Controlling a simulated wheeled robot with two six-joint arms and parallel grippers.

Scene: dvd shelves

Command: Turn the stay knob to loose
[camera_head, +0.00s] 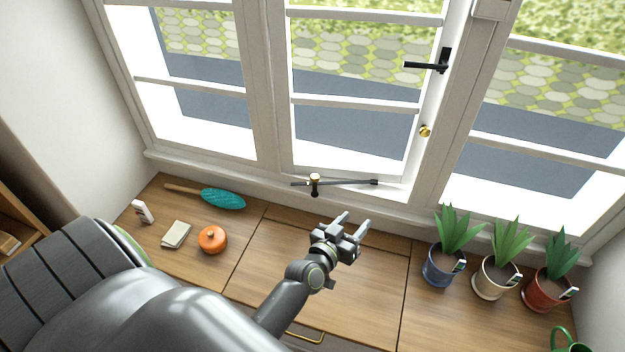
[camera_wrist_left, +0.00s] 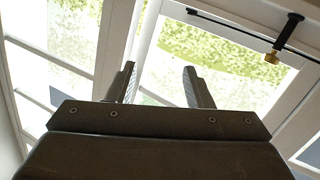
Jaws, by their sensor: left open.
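The stay knob (camera_head: 315,178) is a small brass knob on a black fitting at the foot of the middle window. The dark stay bar (camera_head: 350,183) runs from it to the right along the sill. My left gripper (camera_head: 355,219) is open and empty, below and to the right of the knob, apart from it. In the left wrist view, the open fingers (camera_wrist_left: 160,68) point towards the window, and the brass knob (camera_wrist_left: 271,57) hangs to their right beside the black bar. My right gripper is not in view.
A teal duster (camera_head: 222,198), orange pot (camera_head: 212,239), notepad (camera_head: 175,234) and small white box (camera_head: 142,211) lie on the left of the wooden top (camera_head: 270,262). Potted plants (camera_head: 443,265) stand at the right. A black window handle (camera_head: 428,65) and brass frame knob (camera_head: 424,131) are above.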

